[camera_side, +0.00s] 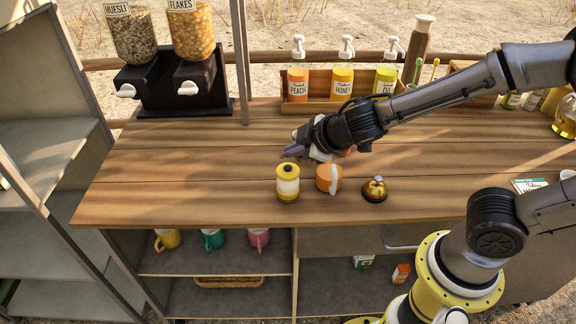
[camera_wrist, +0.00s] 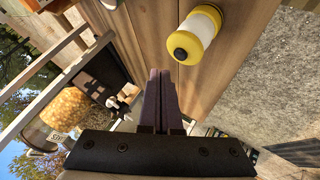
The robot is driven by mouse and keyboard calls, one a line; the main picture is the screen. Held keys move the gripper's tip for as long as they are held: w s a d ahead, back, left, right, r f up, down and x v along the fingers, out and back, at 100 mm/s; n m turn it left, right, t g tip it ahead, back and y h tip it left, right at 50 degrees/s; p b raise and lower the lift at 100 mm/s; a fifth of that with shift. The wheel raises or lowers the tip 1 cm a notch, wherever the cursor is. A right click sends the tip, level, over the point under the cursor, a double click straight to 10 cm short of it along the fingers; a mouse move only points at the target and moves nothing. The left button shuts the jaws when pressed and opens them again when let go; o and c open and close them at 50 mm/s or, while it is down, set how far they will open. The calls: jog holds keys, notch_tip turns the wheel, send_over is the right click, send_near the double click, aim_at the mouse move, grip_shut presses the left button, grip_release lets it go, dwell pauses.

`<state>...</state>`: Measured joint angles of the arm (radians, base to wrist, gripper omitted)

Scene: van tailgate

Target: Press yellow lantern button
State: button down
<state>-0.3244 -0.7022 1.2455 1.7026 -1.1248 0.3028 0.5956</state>
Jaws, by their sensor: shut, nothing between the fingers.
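The yellow lantern (camera_side: 288,184) stands upright near the front edge of the wooden counter, with a white middle and a dark round button (camera_side: 287,168) on top. In the wrist view the lantern (camera_wrist: 203,28) is at the upper right, and its black button (camera_wrist: 180,53) faces the camera. My gripper (camera_side: 291,150) is shut and empty, behind and above the lantern in the side view, apart from it. In the wrist view the closed fingers (camera_wrist: 160,80) are at the middle, to the lower left of the lantern.
An orange object with a white strip (camera_side: 328,178) and a brass bell (camera_side: 374,190) stand right of the lantern. A crate (camera_side: 325,106) holds pump bottles at the back. Cereal dispensers (camera_side: 178,85) stand at the back left. The counter left of the lantern (camera_side: 180,170) is clear.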

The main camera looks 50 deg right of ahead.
aim_at(293, 172)
jog(key=shift+f, duration=0.55)
jog(key=shift+f, duration=0.15)
dwell(1.6)
jog(key=shift+f, duration=0.3)
jog(key=shift+f, duration=0.45)
dwell(0.9)
jog(key=shift+r, duration=0.85)
jog(key=shift+r, duration=2.5)
